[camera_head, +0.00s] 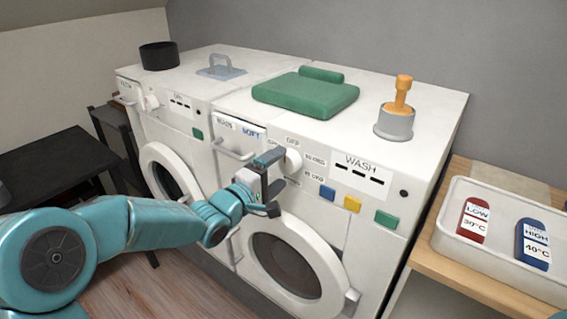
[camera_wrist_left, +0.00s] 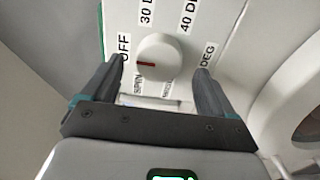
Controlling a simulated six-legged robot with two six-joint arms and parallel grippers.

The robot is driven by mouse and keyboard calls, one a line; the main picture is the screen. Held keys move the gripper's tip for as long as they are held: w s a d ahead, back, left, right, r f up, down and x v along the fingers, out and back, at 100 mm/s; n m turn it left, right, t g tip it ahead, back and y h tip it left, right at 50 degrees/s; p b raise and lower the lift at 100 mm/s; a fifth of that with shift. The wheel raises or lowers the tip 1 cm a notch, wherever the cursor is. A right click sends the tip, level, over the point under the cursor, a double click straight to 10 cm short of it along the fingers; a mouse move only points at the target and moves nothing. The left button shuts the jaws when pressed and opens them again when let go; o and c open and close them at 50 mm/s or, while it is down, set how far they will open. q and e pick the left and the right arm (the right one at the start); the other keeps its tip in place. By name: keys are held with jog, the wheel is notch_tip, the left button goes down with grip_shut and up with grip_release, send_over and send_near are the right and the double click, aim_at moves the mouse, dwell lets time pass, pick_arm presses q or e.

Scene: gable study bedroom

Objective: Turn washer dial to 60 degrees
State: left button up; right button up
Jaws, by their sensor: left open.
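The washer dial (camera_head: 292,161) is a round white knob on the front panel of the right-hand machine, marked WASH. In the left wrist view the dial (camera_wrist_left: 165,50) has a red mark pointing to picture left, near the OFF label (camera_wrist_left: 125,47). Labels for 30 and 40 degrees stand above it, and a partly hidden DEG label is at right. My left gripper (camera_head: 273,182) is open in front of the panel. In its wrist view the fingers (camera_wrist_left: 159,75) lie on either side of the dial, with visible gaps. My right gripper is out of view.
Blue (camera_head: 327,192), yellow (camera_head: 352,203) and green (camera_head: 386,219) buttons sit right of the dial. The round door (camera_head: 285,262) is below. A green folded cloth (camera_head: 308,94) lies on top. A white tray (camera_head: 455,232) with LOW and HIGH tags stands at right.

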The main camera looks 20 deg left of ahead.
aim_at(285, 165)
pick_arm(q)
jog(key=shift+x, duration=1.05)
jog(key=shift+w+d, duration=0.2)
jog(key=shift+w, duration=0.2)
jog(key=shift+s, duration=0.1)
jog(key=shift+r, duration=0.1)
jog(key=shift+c, duration=1.2)
jog(key=c, duration=0.8)
